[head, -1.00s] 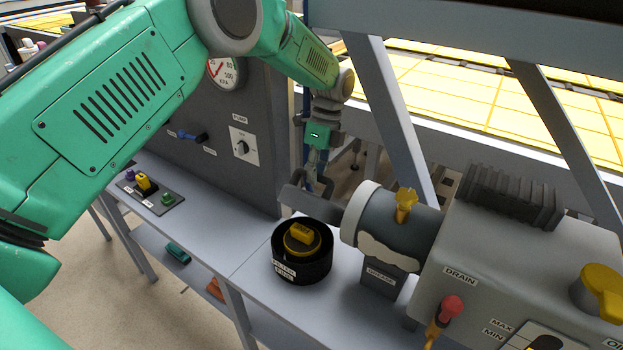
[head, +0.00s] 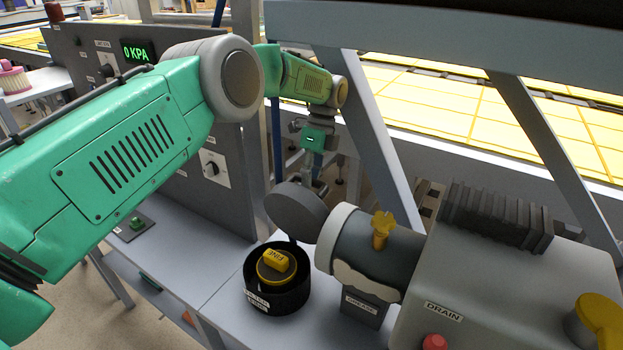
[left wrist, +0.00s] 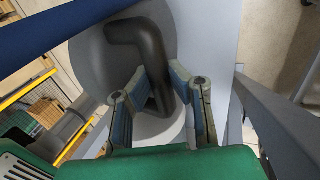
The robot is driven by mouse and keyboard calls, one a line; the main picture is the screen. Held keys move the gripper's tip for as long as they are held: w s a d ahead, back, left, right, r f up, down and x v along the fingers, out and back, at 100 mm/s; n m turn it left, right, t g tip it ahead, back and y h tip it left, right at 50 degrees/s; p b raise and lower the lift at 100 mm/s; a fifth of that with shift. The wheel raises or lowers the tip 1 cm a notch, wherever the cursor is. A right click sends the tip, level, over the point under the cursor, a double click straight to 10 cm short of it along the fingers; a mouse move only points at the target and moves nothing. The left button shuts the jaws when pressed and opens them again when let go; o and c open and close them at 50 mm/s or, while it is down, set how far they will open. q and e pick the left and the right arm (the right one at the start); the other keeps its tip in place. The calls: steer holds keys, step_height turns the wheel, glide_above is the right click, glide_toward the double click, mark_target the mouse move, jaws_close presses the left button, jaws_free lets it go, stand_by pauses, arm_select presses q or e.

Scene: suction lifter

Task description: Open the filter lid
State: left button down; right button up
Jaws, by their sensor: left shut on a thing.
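The filter lid (head: 297,212) is a dark grey disc beside the open-looking left end of the grey cylinder (head: 375,250), with its flat face toward the head camera. My left gripper (head: 318,186) is behind the lid, its fingertips partly hidden. In the left wrist view, the gripper (left wrist: 160,88) is shut on the dark bent handle (left wrist: 150,50), which stands on the lid's round grey face (left wrist: 95,55). The cylinder has a pale rim and a yellow knob (head: 382,229) on top. My right gripper is not in view.
A black round holder (head: 290,300) with a yellow-topped filter marked FINE (head: 276,262) stands on the bench below the lid. A control panel (head: 185,145) stands at left. A slanted grey post (head: 370,130) rises close behind my gripper.

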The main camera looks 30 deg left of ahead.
arm_select(q)
steer(key=shift+w+r, duration=0.4)
steer(key=shift+r, duration=0.05)
steer(key=c, duration=1.6)
jaws_free()
steer(key=shift+o, duration=0.6)
steer(key=shift+w+f, duration=0.2)
steer(key=shift+f, duration=0.15)
steer(key=shift+s+r, duration=0.1)
steer(key=shift+s, duration=0.2)
